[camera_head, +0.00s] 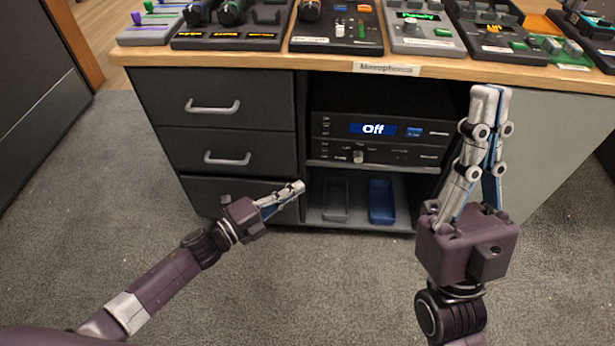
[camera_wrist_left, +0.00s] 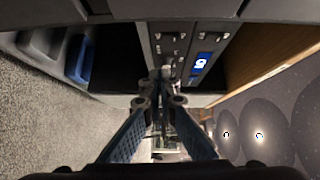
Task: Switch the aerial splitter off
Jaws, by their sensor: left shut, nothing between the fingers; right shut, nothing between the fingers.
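A black rack unit (camera_head: 345,129) sits in the open bay under the desk. Its blue display (camera_head: 373,129) reads "Off", and a lit blue button (camera_head: 414,132) is to its right. A second black unit (camera_head: 400,155) with a knob (camera_head: 358,157) sits directly below. The small labels are unreadable, so I cannot tell which is the aerial splitter. My left gripper (camera_head: 298,187) is shut and empty, low in front of the cabinet; in the left wrist view its fingertips (camera_wrist_left: 163,76) point toward the unit fronts. My right gripper (camera_head: 490,92) is shut and empty, raised at the desk's front edge.
Several control consoles (camera_head: 335,25) stand on the wooden desktop (camera_head: 330,62), which has a "Microphones" label (camera_head: 386,68). Drawers with handles (camera_head: 212,106) are left of the bay. A grey tray (camera_head: 335,199) and a blue tray (camera_head: 382,202) lie on its bottom shelf. The carpet in front is clear.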

